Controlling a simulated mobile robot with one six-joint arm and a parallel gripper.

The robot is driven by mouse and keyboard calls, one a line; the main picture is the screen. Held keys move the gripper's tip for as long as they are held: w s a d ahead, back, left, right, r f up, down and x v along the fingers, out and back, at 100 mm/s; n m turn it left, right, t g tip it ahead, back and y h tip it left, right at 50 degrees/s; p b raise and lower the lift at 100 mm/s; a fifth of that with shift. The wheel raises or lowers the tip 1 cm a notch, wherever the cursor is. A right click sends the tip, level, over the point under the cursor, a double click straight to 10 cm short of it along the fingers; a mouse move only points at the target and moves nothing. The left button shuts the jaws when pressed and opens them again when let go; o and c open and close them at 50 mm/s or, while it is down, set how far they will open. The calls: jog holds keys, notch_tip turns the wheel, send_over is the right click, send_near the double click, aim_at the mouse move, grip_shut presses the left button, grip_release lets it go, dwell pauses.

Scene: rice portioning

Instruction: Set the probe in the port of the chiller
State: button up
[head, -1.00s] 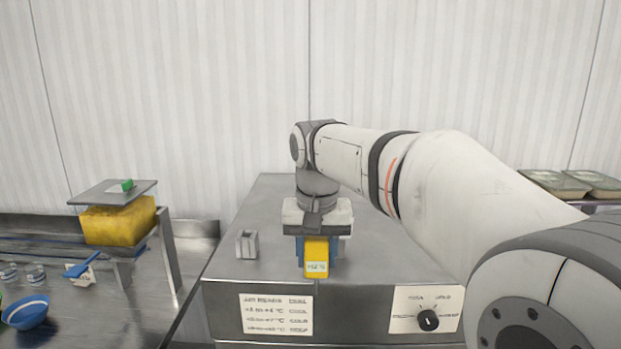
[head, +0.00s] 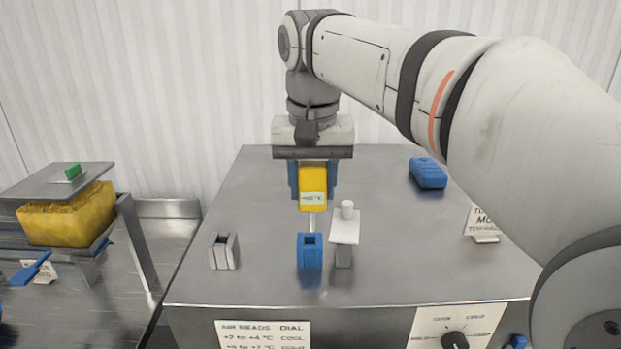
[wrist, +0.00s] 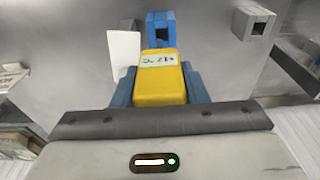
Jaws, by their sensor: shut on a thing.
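My gripper (head: 312,185) points down over the chiller (head: 385,240) and is shut on the probe (head: 313,184). The probe has a yellow body with a small display and a thin metal stem pointing down. It also shows between the blue fingers in the wrist view (wrist: 161,84). A blue block with a square opening, the port (head: 309,258), stands upright on the chiller's top below the probe. The stem's tip appears just above or behind the port; I cannot tell whether it touches. In the wrist view the port (wrist: 160,37) lies just beyond the probe's end.
A grey open block (head: 224,252) stands left of the port. A white plate with a small cylinder (head: 345,224) stands close to its right. A blue case (head: 428,173) lies at back right. A dial (head: 454,341) is on the chiller's front. A yellow block (head: 68,212) is at left.

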aim_at(310, 210)
notch_tip(310, 210, down, 3)
jog(key=shift+w+a+f+b, duration=0.1)
jog(key=shift+a+b, duration=0.05)
jog(key=shift+b, duration=0.95)
jog(key=shift+f+b, duration=0.75)
jog(key=shift+f, duration=0.2)
jog(key=shift+s+f, duration=0.25)
jog(key=shift+f, duration=0.35)
dwell(0.7)
jog(key=o, duration=1.6)
jog(key=shift+c, duration=0.2)
jog(key=shift+r, duration=0.1)
jog(key=shift+r+p, duration=3.55)
jog(key=shift+r, duration=0.4)
jog(key=shift+f, duration=0.1)
